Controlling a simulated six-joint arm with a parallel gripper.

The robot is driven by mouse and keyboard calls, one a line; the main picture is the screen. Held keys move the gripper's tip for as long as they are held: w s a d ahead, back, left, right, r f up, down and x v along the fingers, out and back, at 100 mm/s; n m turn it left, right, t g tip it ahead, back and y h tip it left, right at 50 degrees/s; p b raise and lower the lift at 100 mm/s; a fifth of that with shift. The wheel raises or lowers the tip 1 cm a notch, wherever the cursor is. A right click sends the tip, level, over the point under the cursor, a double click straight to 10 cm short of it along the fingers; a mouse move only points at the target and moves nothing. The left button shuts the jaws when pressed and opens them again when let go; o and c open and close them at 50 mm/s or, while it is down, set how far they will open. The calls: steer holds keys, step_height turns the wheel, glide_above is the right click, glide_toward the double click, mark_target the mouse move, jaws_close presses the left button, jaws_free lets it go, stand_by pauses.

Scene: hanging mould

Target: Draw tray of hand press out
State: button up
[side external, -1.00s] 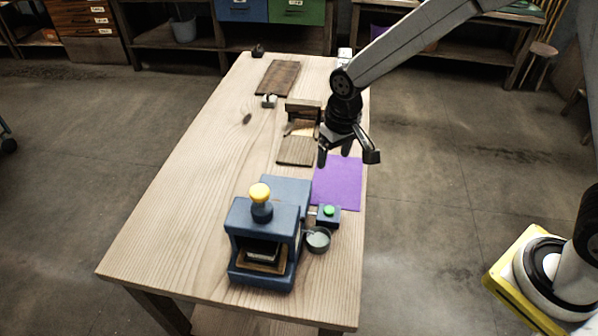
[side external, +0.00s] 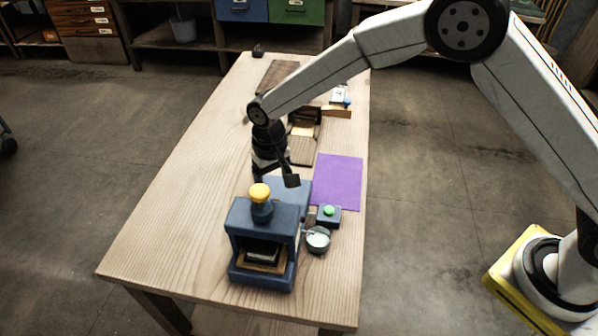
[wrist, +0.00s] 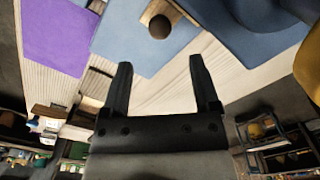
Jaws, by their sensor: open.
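The blue hand press (side external: 248,215) with a yellow knob (side external: 260,192) stands at the near end of the table. Its tray (side external: 254,265) shows as a wooden edge in the front opening, with a dark and pale block above it. In the wrist view, a short wooden piece with a dark round knob (wrist: 160,26) lies over the blue base (wrist: 130,50); it looks like the tray's rear end. My gripper (wrist: 157,62) is open and empty. In the side view it hangs behind the press, and its fingertips are partly hidden. The knob lies just beyond the fingertips, apart from them.
A purple mat (side external: 338,180) lies right of the press's rear. A wooden box (side external: 303,135) and a dark board are farther back. The table's left side is clear.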

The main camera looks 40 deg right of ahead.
steer(key=shift+f, duration=3.7)
jaws_close()
